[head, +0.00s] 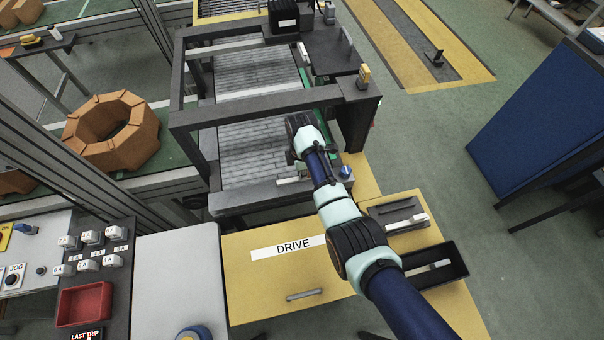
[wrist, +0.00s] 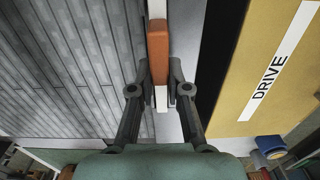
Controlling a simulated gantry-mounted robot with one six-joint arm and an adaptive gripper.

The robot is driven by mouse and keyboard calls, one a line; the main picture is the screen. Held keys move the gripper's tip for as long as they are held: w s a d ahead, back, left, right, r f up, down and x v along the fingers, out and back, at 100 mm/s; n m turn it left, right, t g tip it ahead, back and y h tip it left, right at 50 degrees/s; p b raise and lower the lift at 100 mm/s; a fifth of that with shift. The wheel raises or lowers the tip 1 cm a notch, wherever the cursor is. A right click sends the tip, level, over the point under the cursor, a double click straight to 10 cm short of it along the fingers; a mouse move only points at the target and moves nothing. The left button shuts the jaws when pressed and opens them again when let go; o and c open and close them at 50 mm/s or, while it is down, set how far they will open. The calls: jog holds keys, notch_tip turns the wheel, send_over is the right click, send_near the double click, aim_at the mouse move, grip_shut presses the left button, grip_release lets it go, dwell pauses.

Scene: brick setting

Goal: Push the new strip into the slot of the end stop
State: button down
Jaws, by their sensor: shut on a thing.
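My gripper (wrist: 169,88) is shut on a narrow strip (wrist: 158,52), which shows orange-brown between white lengths in the wrist view. I cannot tell whether the brown and white parts are one piece. The strip lies lengthwise along a pale grey bar (wrist: 187,118), beside the grey slatted conveyor. The bar appears to be the end stop, seen in the head view as the crossbar (head: 238,197) at the conveyor's near end. The slot and how far the strip sits in it are hidden.
A yellow DRIVE cover (head: 270,275) stands close in front of the crossbar. To its right, a grey tray (head: 380,212) and a black bin (head: 455,257) each have a pale strip at them. A dark frame (head: 190,145) surrounds the conveyor (head: 250,155).

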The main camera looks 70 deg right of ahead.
jog(key=shift+f, duration=0.25)
jog(key=shift+f, duration=0.1)
jog(key=shift+f, duration=0.15)
jog(key=c, duration=1.1)
grip_release()
jog(key=shift+c, duration=0.2)
notch_tip(320, 180, up, 12)
jog(key=p, duration=0.2)
jog(key=shift+r, duration=0.25)
jog(key=shift+d, duration=0.1)
